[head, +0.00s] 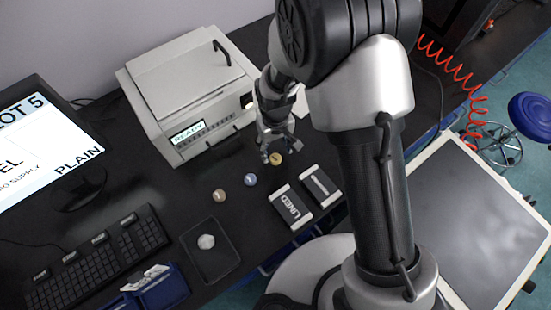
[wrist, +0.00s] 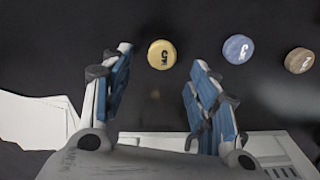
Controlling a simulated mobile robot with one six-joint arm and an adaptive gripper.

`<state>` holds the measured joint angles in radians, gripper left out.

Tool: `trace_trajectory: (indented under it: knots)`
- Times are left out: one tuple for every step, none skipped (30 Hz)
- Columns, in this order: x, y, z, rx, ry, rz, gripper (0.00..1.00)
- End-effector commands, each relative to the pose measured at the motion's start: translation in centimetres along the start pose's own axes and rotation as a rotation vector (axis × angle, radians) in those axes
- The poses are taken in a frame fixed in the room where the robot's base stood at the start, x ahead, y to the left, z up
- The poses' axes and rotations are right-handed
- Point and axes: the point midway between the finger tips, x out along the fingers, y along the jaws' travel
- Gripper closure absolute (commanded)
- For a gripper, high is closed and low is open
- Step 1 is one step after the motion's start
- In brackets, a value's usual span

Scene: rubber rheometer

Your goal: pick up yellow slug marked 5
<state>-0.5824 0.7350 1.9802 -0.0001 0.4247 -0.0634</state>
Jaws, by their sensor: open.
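The yellow slug marked 5 (wrist: 162,54) lies on the dark bench top in the wrist view, just beyond and between my gripper's fingertips. My gripper (wrist: 160,62) is open and empty, with one finger on each side of the gap. In the head view my gripper (head: 271,157) is low over the bench, and the yellow slug (head: 276,159) shows at its fingertips. I cannot tell whether the fingers touch it.
A blue slug (wrist: 237,49) and a brown slug (wrist: 299,61) lie to the right in the wrist view. The white instrument (head: 190,95) stands behind my gripper. Two labelled blocks (head: 291,207) (head: 320,186) and a dark tray (head: 231,262) with a pale piece are nearer.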

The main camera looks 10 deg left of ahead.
Motion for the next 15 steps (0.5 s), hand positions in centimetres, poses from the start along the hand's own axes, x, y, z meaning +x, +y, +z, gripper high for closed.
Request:
trace_trajectory:
  knots:
    - [1.0,-0.1,0.2,0.0,-0.004,0.0,0.46]
    - [1.5,-0.1,0.3,0.0,-0.004,0.0,0.46]
    - [2.2,-0.1,0.4,0.0,-0.004,0.0,0.46]
    - [2.7,-0.2,0.5,0.0,-0.005,0.0,0.46]
    - [3.1,-0.2,0.5,0.0,-0.005,0.0,0.46]
    - [3.7,-0.2,0.5,0.0,-0.004,0.0,0.46]
    - [4.0,-0.2,0.5,0.0,-0.004,0.0,0.46]
    - [4.3,-0.2,0.5,0.0,-0.003,0.0,0.46]
    - [4.5,-0.2,0.4,0.0,-0.002,0.0,0.46]
    - [4.5,-0.2,0.4,0.0,-0.002,0.0,0.46]
    - [4.5,-0.2,0.4,0.0,-0.001,0.0,0.46]
    - [4.4,-0.2,0.4,0.0,-0.001,0.0,0.46]
    - [4.4,-0.2,0.4,0.0,-0.001,0.0,0.46]
    - [4.4,-0.2,0.4,0.0,-0.001,0.0,0.46]
    - [4.4,-0.2,0.4,0.0,-0.001,0.0,0.46]
